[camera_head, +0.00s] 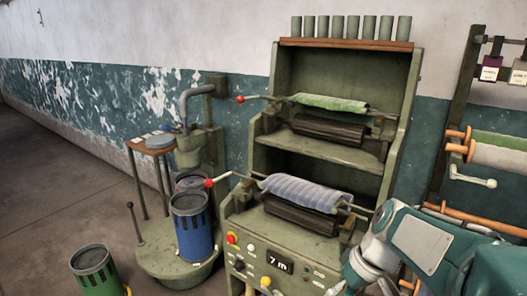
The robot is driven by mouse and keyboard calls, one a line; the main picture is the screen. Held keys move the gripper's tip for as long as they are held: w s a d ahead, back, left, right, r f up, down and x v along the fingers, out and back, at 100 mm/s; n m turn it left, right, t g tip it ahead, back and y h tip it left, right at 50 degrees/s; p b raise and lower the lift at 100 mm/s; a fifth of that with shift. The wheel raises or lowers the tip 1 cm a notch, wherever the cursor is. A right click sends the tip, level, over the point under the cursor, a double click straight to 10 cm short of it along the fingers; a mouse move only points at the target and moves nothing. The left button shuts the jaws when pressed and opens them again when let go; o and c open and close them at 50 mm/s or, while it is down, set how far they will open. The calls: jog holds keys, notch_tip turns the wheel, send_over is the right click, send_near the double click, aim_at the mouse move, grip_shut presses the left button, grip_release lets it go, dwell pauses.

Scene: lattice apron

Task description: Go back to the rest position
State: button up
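My teal and grey arm reaches in from the lower right corner of the head view, in front of the right side of the green machine (309,225). Its wrist end is low, close to the machine's front right edge in the picture. The fingers of my gripper are below the frame or hidden, so I cannot see whether they hold anything. I cannot tell whether the arm touches the machine.
The machine holds a green roll (330,102) and a grey-blue roll (305,192). A blue canister (193,228) stands on the round base at left; a green canister (95,270) is at lower left. A roll rack (455,110) stands at right. Floor at far left is clear.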

jog(key=s+d+r+m+t+h, duration=0.1)
jog(key=s+r+m+t+h, duration=0.3)
jog(key=s, duration=0.6)
jog(key=shift+m+t, duration=0.3)
jog(key=shift+t, duration=0.5)
jog(key=shift+r, duration=0.1)
